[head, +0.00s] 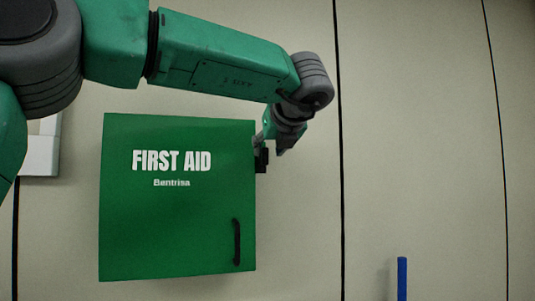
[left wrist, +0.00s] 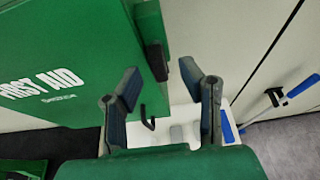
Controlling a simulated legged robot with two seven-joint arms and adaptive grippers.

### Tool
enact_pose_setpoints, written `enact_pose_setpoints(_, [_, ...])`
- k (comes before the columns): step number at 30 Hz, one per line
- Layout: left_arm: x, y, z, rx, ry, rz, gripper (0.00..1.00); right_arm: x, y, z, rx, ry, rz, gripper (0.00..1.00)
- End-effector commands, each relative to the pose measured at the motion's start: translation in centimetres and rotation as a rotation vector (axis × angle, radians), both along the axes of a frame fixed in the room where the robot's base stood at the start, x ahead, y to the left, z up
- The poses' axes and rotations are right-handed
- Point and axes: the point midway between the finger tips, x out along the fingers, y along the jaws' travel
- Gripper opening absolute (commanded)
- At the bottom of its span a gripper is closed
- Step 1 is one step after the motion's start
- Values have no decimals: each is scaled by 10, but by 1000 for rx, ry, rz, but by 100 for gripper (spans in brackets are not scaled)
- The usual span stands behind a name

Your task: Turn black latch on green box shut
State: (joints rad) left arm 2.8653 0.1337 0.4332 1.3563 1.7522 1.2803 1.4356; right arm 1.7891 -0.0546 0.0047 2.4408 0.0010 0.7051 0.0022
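The green box (head: 178,205), lettered FIRST AID, is mounted on the pale wall with its door closed against the body. It fills the upper left of the left wrist view (left wrist: 70,50). The black latch (head: 262,160) is on the box's right side, near the top; it also shows in the left wrist view (left wrist: 157,62). My left gripper (head: 280,143) is at the upper right edge of the box, beside the latch. In the left wrist view its fingers (left wrist: 158,74) are apart, with the latch between the tips in the picture. Contact cannot be told. My right gripper is not in view.
A black handle (head: 236,242) stands out from the door's lower right. A blue bar (head: 402,278) is at the lower right. In the left wrist view, a white object (left wrist: 183,118) lies beyond the fingers.

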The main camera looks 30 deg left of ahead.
Motion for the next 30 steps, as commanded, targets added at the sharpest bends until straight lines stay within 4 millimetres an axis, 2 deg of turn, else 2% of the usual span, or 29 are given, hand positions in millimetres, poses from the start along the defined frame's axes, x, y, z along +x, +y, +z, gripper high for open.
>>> enact_pose_setpoints(6, [15,18,-10,2,0,1,34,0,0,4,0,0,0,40])
enact_pose_setpoints(17, [19,22,-12,2,-1,0,34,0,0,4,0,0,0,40])
enact_pose_setpoints(18, [19,22,-12,1,0,0,27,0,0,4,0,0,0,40])
enact_pose_setpoints(20, [19,22,-12,1,0,0,6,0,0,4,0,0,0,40])
enact_pose_setpoints(21, [19,22,-12,1,0,0,0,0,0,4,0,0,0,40])
enact_pose_setpoints(30, [20,22,-12,10,12,-1,0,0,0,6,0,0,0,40])
